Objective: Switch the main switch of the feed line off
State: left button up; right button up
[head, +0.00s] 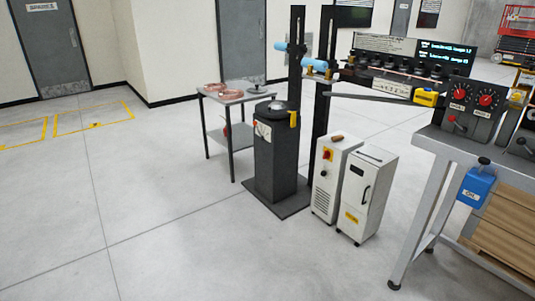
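A white cabinet (332,185) stands on the floor right of the dark pedestal. A red knob on a yellow plate (327,154) sits high on its front and looks like a main switch. Its position is too small to read. A black knob or button (322,173) sits below it. I cannot read any label tying this cabinet to the feed line. Neither of my grippers shows in the head view.
A second white cabinet (365,200) stands close on the right. A dark pedestal (275,158) and a small table (240,110) with copper coils (230,94) stand left. A workbench (455,148) with gauges (473,98) is at right. The floor (180,220) in front is clear.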

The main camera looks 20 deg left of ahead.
aim_at(327, 155)
jog(key=u, duration=0.2)
jog(key=i+j, duration=0.25)
jog(key=i, duration=0.3)
jog(key=i+j+z, duration=0.1)
jog(key=i, duration=0.45)
jog(key=i+j, duration=0.4)
jog(key=i, duration=0.15)
jog(key=i+j, duration=0.25)
jog(key=i, duration=0.3)
jog(key=i+j+z, duration=0.1)
jog(key=i+j, duration=0.2)
jog(key=i, duration=0.25)
jog(key=i+j, duration=0.3)
jog(key=i, duration=0.25)
